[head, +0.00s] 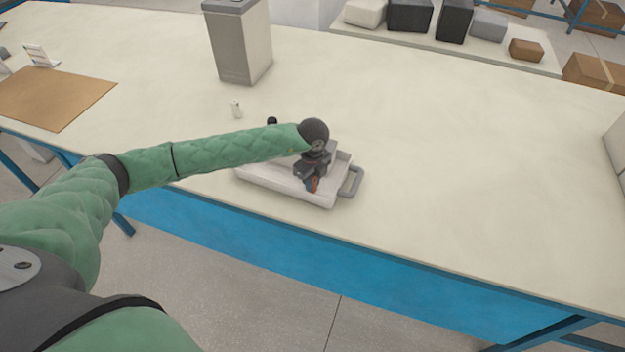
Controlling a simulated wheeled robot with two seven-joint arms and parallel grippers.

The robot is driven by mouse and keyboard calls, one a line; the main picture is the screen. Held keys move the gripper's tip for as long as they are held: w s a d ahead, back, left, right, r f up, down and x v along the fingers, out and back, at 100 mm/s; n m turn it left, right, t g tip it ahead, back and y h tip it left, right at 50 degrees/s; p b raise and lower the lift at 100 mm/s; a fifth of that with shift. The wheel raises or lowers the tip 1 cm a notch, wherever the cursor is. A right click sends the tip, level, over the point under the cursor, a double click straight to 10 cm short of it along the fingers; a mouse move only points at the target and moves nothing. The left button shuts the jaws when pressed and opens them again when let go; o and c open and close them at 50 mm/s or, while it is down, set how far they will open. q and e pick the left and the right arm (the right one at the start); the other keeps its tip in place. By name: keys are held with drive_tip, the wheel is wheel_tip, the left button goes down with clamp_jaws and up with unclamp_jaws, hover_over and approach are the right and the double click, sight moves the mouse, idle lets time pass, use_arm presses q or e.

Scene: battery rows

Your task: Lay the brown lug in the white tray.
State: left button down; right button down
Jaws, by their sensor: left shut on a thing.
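The white tray (285,190) lies near the front edge of the table, with a grey handle (352,184) at its right end. My left gripper (312,183) points down over the right part of the tray, shut on a small orange-brown piece (313,185) that looks like the brown lug. The gripper hides most of the piece, and I cannot tell whether it touches the tray floor. My left arm hides part of the tray's back side. My right gripper is not in view.
A small white item (236,109) and a small dark item (271,121) are behind my left forearm. A tall grey bin (240,45) stands at the back, and a brown mat (55,97) lies at the left.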

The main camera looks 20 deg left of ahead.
use_arm(q)
drive_tip(key=shift+f, duration=0.15)
drive_tip(key=c, duration=1.3)
unclamp_jaws()
drive_tip(key=shift+o, duration=0.2)
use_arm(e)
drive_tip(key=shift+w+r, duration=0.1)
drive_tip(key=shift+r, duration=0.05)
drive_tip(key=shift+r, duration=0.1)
